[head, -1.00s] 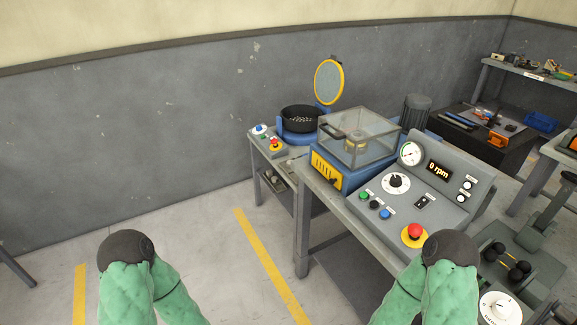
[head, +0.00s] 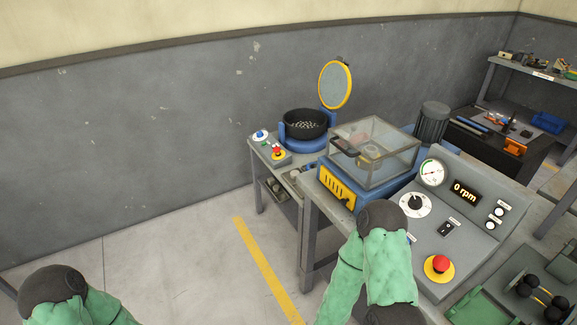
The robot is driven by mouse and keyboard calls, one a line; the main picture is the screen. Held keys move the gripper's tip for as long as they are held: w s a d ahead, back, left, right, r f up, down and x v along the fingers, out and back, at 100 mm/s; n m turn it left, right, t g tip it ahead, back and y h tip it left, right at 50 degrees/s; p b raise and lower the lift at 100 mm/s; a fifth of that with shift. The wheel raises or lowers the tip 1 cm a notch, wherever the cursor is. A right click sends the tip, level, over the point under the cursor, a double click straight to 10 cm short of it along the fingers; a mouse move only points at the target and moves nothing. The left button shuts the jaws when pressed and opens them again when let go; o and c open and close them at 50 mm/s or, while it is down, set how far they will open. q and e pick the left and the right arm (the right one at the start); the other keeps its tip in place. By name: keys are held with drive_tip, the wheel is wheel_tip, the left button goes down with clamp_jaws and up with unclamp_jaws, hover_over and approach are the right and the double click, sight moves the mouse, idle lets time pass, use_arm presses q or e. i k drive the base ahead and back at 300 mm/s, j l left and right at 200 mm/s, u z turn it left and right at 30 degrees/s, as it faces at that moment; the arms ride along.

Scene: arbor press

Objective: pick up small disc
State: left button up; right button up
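I cannot make out a small disc for certain in the head view. A dark bowl (head: 305,122) on a blue base holds small pale pieces, too small to tell apart. A few small items (head: 293,172) lie on the low bench in front of it. Of my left arm, only the green sleeve and a dark rounded joint show at the bottom left. My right arm's green sleeve and dark joint are in front of the control panel, hiding part of it. Neither gripper's fingers can be seen.
A clear-lidded blue machine (head: 372,150) stands beside the bowl. The control panel (head: 458,222) has a gauge, a knob and a red stop button (head: 441,263). A round yellow-rimmed screen (head: 335,84) rises behind the bowl. The floor at left (head: 160,250) is clear.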

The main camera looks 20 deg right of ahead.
sight(293, 173)
drive_tip(key=i+j+z, duration=0.1)
drive_tip(key=i, duration=1.85)
